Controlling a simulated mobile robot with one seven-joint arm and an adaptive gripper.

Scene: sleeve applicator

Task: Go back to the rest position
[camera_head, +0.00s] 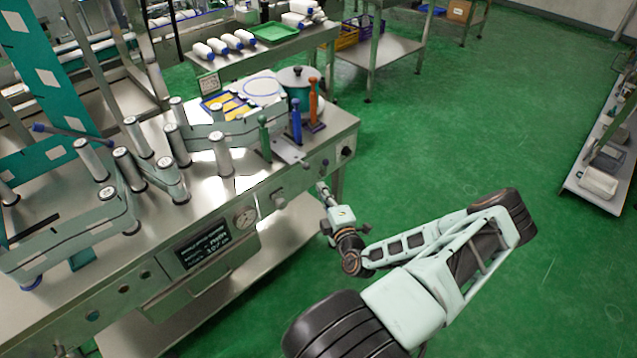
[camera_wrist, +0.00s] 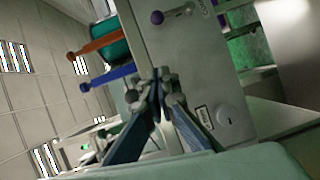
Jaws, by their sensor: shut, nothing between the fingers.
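My gripper (camera_head: 323,190) is in front of the right end of the sleeve applicator (camera_head: 250,205), close to its front panel. In the wrist view my gripper (camera_wrist: 158,76) is shut, with nothing visible between the fingers. An orange-brown lever (camera_head: 314,102), a blue lever (camera_head: 296,120) and a green lever (camera_head: 264,137) stand upright on the machine's top. The orange-brown lever (camera_wrist: 100,44) and blue lever (camera_wrist: 110,76) also show in the wrist view, left of the fingers. I cannot tell whether the fingertips touch the panel.
A side bench (camera_head: 262,50) holds white rolls (camera_head: 240,37) and a green tray (camera_head: 272,33). A low rack (camera_head: 603,180) stands far right. The green floor (camera_head: 470,130) between is clear.

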